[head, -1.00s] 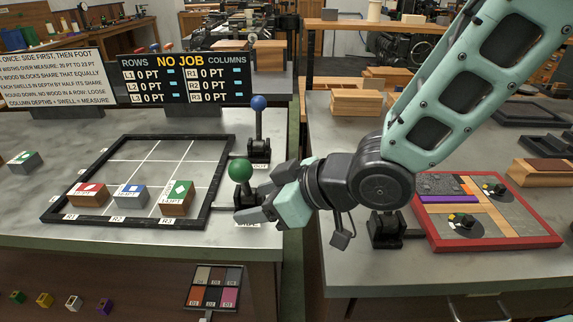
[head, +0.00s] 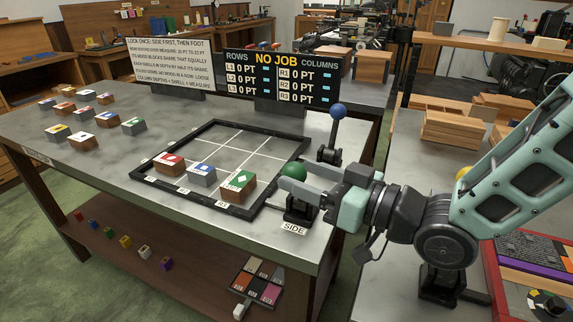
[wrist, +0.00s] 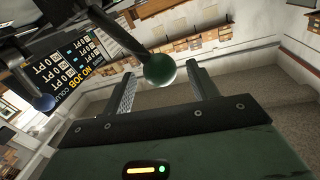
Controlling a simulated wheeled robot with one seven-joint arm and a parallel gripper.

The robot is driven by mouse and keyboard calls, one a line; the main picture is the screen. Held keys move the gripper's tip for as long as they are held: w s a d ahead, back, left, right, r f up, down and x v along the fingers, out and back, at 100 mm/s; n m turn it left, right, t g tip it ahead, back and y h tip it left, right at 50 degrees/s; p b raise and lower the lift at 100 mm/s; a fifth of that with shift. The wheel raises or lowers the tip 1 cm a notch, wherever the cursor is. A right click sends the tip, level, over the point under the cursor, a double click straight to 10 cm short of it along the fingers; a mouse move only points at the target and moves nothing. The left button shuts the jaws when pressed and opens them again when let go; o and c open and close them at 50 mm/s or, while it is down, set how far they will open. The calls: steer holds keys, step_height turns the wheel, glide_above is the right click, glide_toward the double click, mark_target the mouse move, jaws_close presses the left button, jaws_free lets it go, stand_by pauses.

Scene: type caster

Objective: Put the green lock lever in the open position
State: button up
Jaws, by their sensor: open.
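The green lock lever has a round green knob (head: 293,172) on a black base (head: 299,208) labelled SIDE, at the front right corner of the black frame (head: 190,196). My gripper (head: 287,180) reaches in from the right with its jaws open at the knob. In the wrist view the green knob (wrist: 159,70) shows between the two finger tips, its dark shaft running to the upper left. I cannot tell whether a finger touches it. A similar blue-knobbed lever (head: 338,111) stands upright behind it.
Three labelled blocks, red-topped (head: 170,164), blue-topped (head: 202,174) and green-topped (head: 238,185), sit along the frame's front edge. A scoreboard (head: 281,78) reading NO JOB stands behind. Several loose blocks lie on the left tabletop. A second table is on the right.

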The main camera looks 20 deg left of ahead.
mark_target(284, 169)
steer(key=shift+x, duration=2.25)
